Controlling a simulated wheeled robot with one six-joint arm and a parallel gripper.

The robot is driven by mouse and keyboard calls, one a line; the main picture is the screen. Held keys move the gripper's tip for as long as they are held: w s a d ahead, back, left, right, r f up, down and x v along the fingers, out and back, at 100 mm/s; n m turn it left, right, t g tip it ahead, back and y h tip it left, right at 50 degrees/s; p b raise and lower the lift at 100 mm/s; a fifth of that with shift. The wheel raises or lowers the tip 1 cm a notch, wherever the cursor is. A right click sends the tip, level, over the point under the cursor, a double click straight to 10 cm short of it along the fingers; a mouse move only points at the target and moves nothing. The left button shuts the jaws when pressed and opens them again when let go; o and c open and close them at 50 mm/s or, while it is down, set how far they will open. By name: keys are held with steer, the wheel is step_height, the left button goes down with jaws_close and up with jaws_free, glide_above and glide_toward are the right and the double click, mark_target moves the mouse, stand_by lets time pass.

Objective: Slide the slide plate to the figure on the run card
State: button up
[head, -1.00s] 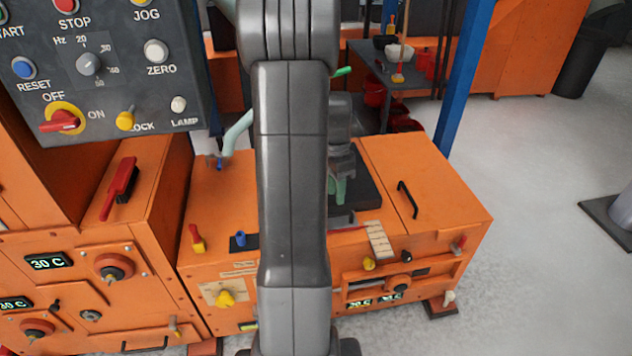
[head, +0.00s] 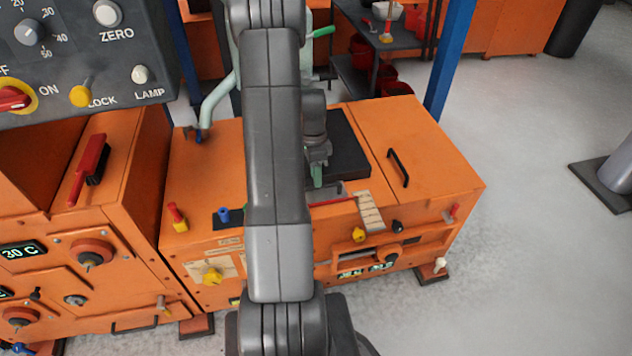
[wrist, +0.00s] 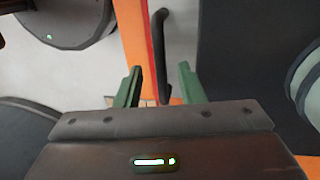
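My gripper (head: 317,178) hangs over the low orange machine in the head view, at the front of a dark panel (head: 349,150). In the wrist view its two green fingers (wrist: 159,88) are apart. A black bar-like handle (wrist: 161,55) shows between them; I cannot tell its distance or whether it is touched. A pale ruled scale (head: 369,211) lies beside a thin red strip (head: 333,201) on the machine's front edge. I cannot tell the slide plate apart for certain. A beige card (head: 208,270) on the front face is too small to read, and my arm hides part of the machine.
A grey control panel (head: 85,50) with knobs is close at upper left. A black handle (head: 398,167) stands on the machine's right lid. A blue post (head: 459,60) rises behind. Yellow and black knobs (head: 358,235) stick out in front.

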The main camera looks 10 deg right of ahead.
mark_target(318, 202)
steer(key=shift+s+f, duration=0.25)
steer(key=shift+f, duration=0.95)
jaws_close()
steer(key=shift+s, duration=1.3)
jaws_free()
step_height(318, 202, up, 14)
steer(key=w+p, duration=0.1)
steer(key=w, duration=0.1)
steer(key=shift+w+f+p, duration=0.2)
steer(key=shift+w+p, duration=0.15)
steer(key=shift+w, duration=0.05)
